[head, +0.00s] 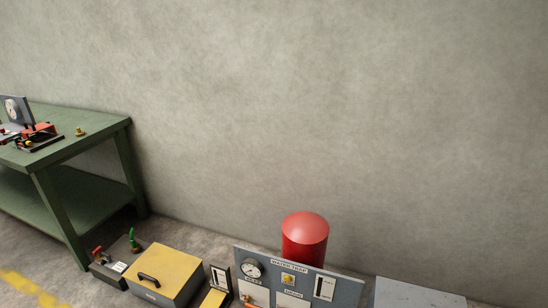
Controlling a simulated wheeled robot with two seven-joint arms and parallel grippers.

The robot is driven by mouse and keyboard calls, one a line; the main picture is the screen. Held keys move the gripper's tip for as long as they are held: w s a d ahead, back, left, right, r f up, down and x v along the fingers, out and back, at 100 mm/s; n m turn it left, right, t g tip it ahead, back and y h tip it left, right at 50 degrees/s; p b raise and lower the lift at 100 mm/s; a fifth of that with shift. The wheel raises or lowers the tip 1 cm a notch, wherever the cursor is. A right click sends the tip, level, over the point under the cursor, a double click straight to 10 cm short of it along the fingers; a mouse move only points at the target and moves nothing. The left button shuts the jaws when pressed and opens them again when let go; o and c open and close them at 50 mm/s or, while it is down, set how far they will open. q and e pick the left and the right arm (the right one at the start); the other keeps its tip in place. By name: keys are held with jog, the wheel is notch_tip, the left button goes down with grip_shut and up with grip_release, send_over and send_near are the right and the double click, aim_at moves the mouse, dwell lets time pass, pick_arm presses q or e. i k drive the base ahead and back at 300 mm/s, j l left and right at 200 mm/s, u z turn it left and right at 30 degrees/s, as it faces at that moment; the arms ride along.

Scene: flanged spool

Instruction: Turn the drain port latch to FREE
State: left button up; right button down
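A grey panel (318,275) labelled "WATER TRAP" stands at the bottom of the head view, cut off by the lower edge. It has a round gauge (251,268) on its left, a small yellow knob or latch (288,279) in the middle and a white plate with a dark slot (325,288) on its right. Small lettering under the yellow part is too small to read surely. An orange part (250,301) shows at the panel's lower left. I cannot tell which part is the drain port latch, or its setting. Neither gripper is in view.
A red cylinder (305,238) stands behind the panel. A yellow-lidded box (163,270) and a small unit with red and green handles (113,264) sit to its left, and a grey box (415,294) to its right. A green workbench (95,122) stands at the left against the wall.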

aim_at(107, 258)
jog(key=u, duration=1.45)
jog(key=i+l, duration=0.15)
jog(key=i, duration=0.65)
jog(key=i+l+z, duration=0.1)
jog(key=i, duration=0.75)
